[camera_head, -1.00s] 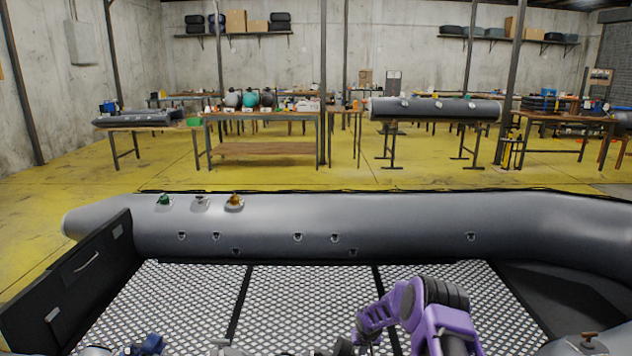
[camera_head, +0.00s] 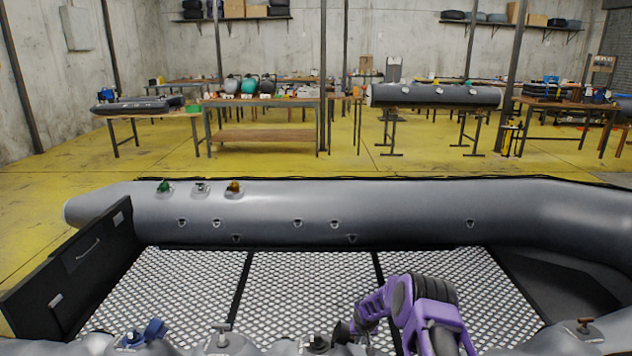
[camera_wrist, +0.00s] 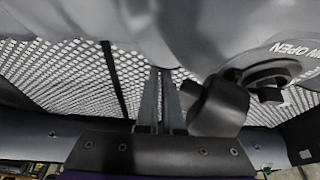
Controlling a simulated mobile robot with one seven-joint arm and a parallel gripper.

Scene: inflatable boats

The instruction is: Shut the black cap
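The black cap (camera_wrist: 218,107) shows in the wrist view as a dark rounded cylinder just right of my fingers. It stands swung out to the side of its valve (camera_wrist: 265,80), on a grey disc with lettering that includes "OPEN". In the head view the black valve (camera_head: 318,343) sits on the near grey tube, at the bottom edge. My gripper (camera_wrist: 161,72) has its two narrow fingers together, with nothing seen between them. They are beside the cap; whether they touch it I cannot tell. In the head view my purple arm reaches down near this valve, and the fingers are hard to make out.
A blue valve (camera_head: 150,331), a grey-brown one (camera_head: 221,333) and a brown one (camera_head: 585,326) also sit on the near tube. The mesh floor (camera_head: 310,290) is clear. The far tube (camera_head: 380,213) carries several valves. A black transom board (camera_head: 85,258) closes the left end.

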